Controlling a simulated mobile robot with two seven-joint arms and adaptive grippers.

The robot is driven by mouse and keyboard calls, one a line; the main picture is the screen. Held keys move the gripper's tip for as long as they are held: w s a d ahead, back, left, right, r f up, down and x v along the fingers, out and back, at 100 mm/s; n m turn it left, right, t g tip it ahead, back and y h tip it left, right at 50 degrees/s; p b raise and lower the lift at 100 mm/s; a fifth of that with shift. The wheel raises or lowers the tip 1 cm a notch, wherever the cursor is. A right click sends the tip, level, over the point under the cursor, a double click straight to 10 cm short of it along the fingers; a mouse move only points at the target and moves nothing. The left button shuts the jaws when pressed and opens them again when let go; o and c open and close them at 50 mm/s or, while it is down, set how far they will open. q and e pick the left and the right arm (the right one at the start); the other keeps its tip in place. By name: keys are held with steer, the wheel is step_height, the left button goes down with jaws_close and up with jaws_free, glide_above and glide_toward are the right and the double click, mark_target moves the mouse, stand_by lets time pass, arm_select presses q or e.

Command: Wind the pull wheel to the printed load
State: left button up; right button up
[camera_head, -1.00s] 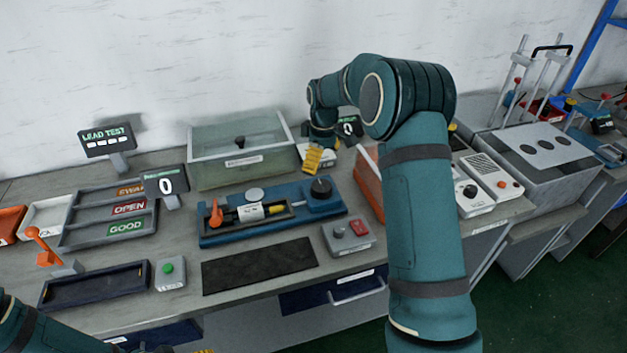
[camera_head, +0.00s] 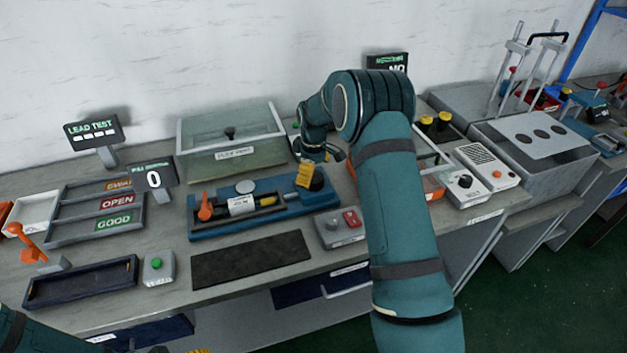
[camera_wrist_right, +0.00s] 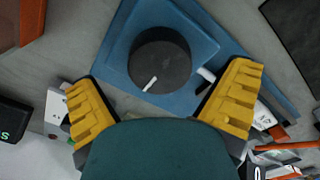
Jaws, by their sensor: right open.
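The pull wheel, a dark round knob (camera_wrist_right: 160,62) with a white mark, sits on the right end of the blue pull fixture (camera_head: 222,230). My open right gripper (camera_wrist_right: 162,82) has its yellow fingers apart, one to each side of the wheel's near edge, with nothing held. In the head view the right gripper (camera_head: 308,176) partly covers the wheel (camera_head: 318,181). A labelled white piece with a yellow end (camera_head: 242,205) lies in the fixture, beside an orange lever (camera_head: 205,208). The pull display (camera_head: 153,178) reads 0. Only a yellow sliver of my left gripper (camera_head: 198,351) shows at the bottom edge.
A clear-lidded box (camera_head: 235,160) stands behind the fixture. A grey button box (camera_head: 340,228) and a black mat (camera_head: 250,259) lie in front. The sorting tray (camera_head: 75,238) is left. My right arm hides part of the bench.

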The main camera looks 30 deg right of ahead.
steer(key=shift+f, duration=1.15)
steer(key=c, duration=1.3)
steer(key=shift+o, duration=0.2)
steer(key=shift+m, duration=0.4)
